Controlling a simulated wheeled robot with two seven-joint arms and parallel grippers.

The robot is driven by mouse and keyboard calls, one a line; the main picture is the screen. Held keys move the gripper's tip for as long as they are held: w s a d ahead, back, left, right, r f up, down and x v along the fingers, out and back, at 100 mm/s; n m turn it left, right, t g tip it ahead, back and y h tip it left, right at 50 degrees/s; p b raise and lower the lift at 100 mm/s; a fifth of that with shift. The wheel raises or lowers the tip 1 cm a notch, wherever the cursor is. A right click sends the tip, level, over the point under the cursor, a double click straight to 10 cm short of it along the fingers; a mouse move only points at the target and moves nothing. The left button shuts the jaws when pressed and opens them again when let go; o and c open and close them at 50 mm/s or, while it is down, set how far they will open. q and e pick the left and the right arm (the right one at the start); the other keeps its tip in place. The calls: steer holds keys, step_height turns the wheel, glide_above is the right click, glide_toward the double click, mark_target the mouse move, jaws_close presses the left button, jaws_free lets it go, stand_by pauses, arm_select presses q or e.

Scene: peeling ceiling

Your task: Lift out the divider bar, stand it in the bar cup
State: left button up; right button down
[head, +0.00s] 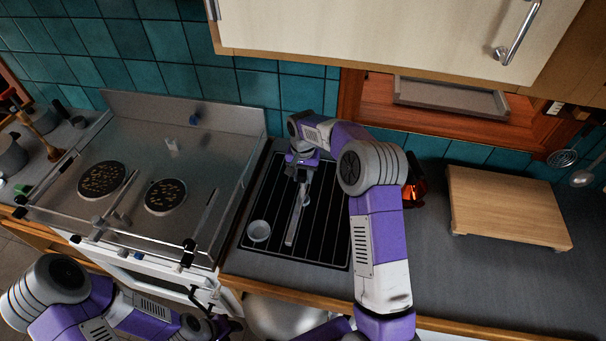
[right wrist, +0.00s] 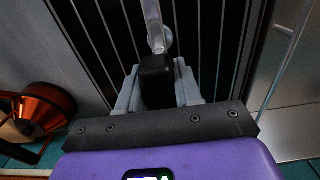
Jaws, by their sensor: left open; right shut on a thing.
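The divider bar (head: 293,228) is a long pale grey bar over the black slatted tray (head: 337,245); whether it touches the slats is unclear. My right gripper (head: 303,176) is shut on its far end. In the right wrist view, the fingers (right wrist: 157,88) close on a black block (right wrist: 157,70), with the pale bar (right wrist: 152,18) running away beyond it. A small pale round part shows beside the bar. My left gripper (head: 215,326) is open, low by the counter front, partly hidden.
A stove (head: 150,215) with two dark burners and raised fittings stands left of the tray. A wooden board (head: 505,205) lies on the right counter. An orange-brown object (head: 414,190) sits behind my right arm; it also shows in the right wrist view (right wrist: 42,108). A cabinet (head: 380,30) hangs above.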

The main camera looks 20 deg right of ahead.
steer(key=c, duration=0.7)
jaws_free()
step_height(320, 180, up, 7)
steer(key=shift+r, duration=0.2)
step_height(320, 180, up, 4)
steer(key=p, duration=0.3)
steer(key=shift+r, duration=0.15)
